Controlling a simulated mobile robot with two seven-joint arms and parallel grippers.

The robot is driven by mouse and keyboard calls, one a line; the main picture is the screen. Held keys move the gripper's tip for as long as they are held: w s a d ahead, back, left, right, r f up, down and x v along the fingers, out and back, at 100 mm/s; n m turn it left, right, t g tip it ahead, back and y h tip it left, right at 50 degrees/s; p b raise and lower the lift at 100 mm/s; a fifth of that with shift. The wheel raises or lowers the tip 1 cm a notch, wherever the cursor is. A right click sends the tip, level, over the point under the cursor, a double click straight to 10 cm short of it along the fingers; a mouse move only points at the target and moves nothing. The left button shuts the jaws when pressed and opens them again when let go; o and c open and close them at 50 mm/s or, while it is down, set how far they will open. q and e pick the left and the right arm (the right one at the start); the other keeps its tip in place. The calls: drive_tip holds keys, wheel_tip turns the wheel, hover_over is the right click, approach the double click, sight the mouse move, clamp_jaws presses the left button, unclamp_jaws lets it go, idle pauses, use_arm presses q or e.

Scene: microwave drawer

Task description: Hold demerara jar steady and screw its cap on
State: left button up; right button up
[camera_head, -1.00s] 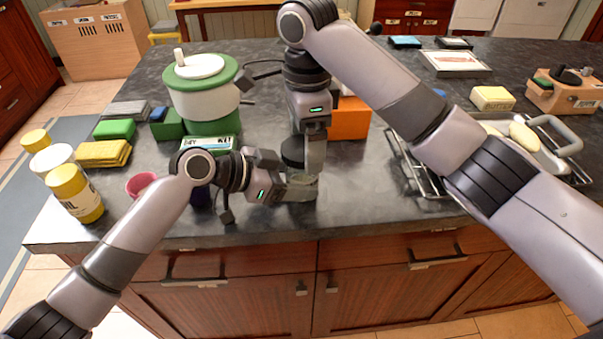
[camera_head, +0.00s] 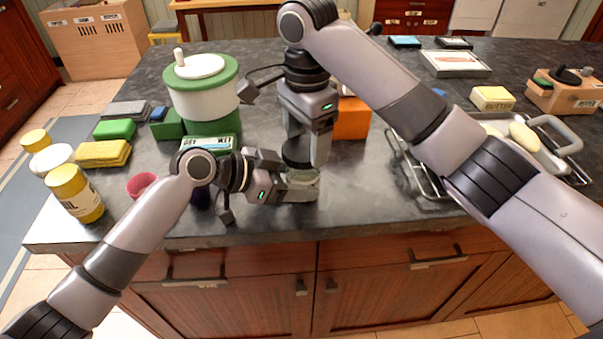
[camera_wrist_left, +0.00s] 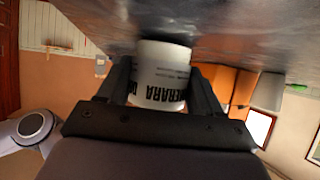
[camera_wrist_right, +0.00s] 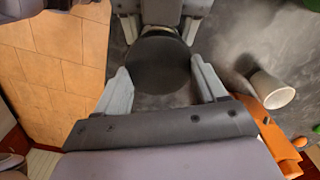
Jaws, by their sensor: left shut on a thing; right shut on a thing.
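The demerara jar (camera_wrist_left: 160,75) shows its white label with dark lettering between the fingers of my left gripper (camera_wrist_left: 162,92) in the left wrist view. In the head view my left gripper (camera_head: 296,186) is shut on the jar's lower body near the counter's front edge. The dark round cap (camera_head: 297,152) sits on top of the jar. My right gripper (camera_head: 305,145) points straight down from above, its fingers on either side of the cap. In the right wrist view the cap (camera_wrist_right: 160,65) is between the fingers. The cap's thread is hidden.
A green and white canister (camera_head: 203,90) and a boxed kit (camera_head: 207,143) stand behind and left. An orange box (camera_head: 351,118) is behind the jar. A wire rack with a tray (camera_head: 420,175) is to the right. A pink cup (camera_head: 141,184) and yellow-lidded jars (camera_head: 76,193) are left.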

drive_tip(key=m, duration=0.4)
drive_tip(key=shift+m, duration=0.3)
drive_tip(key=m, duration=0.4)
drive_tip(key=shift+d, duration=0.15)
drive_tip(key=o, duration=1.1)
drive_tip(key=n, duration=0.3)
drive_tip(key=shift+n, duration=3)
